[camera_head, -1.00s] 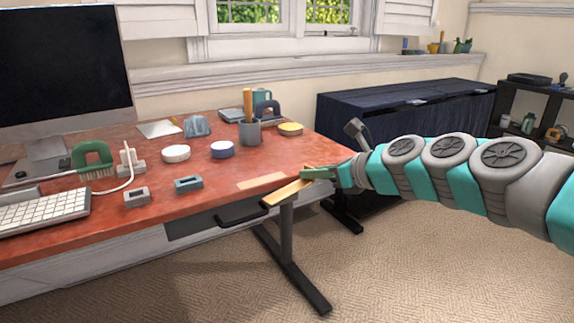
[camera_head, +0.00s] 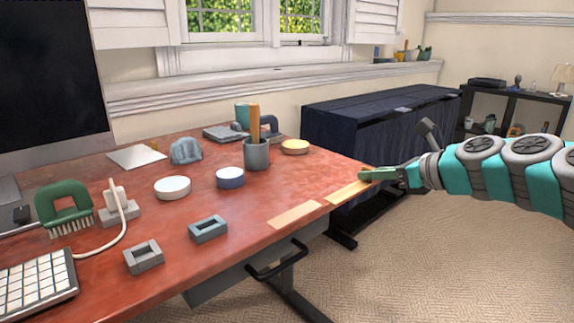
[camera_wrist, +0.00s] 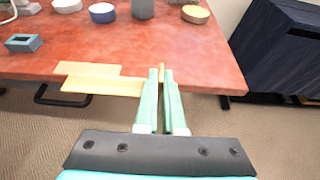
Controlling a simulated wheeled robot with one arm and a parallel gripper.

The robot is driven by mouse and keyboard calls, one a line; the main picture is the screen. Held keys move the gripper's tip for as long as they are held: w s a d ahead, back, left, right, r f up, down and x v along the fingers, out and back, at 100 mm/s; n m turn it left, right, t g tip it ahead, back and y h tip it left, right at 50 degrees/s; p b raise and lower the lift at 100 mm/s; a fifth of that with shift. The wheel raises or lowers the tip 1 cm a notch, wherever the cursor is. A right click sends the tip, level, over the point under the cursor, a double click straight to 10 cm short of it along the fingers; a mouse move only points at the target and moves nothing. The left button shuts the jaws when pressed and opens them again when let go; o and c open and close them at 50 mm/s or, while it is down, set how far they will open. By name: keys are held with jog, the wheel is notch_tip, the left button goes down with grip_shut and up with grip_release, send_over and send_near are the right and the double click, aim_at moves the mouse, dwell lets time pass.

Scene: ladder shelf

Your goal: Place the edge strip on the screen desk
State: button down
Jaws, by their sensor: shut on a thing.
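The edge strip (camera_head: 347,193), a thin pale wooden bar, is held at one end by my gripper (camera_head: 372,175) at the right front edge of the screen desk (camera_head: 262,236). In the wrist view the strip (camera_wrist: 118,88) reaches left from my shut fingers (camera_wrist: 161,90), along the desk's front edge. I cannot tell whether it touches the desktop. A similar pale flat piece (camera_head: 295,215) lies on the red-brown desktop just left of the strip; in the wrist view the two appear to overlap or adjoin.
A dark cabinet (camera_head: 375,125) is behind the desk's right end.

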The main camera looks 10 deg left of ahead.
send_over(340, 175)
jog(key=shift+a+f, duration=0.25)
jog(key=shift+f, duration=2.25)
jog(key=shift+f, duration=0.1)
jog(key=c, duration=1)
grip_release()
jog(key=shift+d+r, duration=0.2)
jog(key=shift+r, duration=0.05)
jog(key=v, duration=1.1)
jog(key=shift+s+d+r, duration=0.1)
jog(key=shift+s+r, duration=0.05)
jog(key=shift+s, duration=0.05)
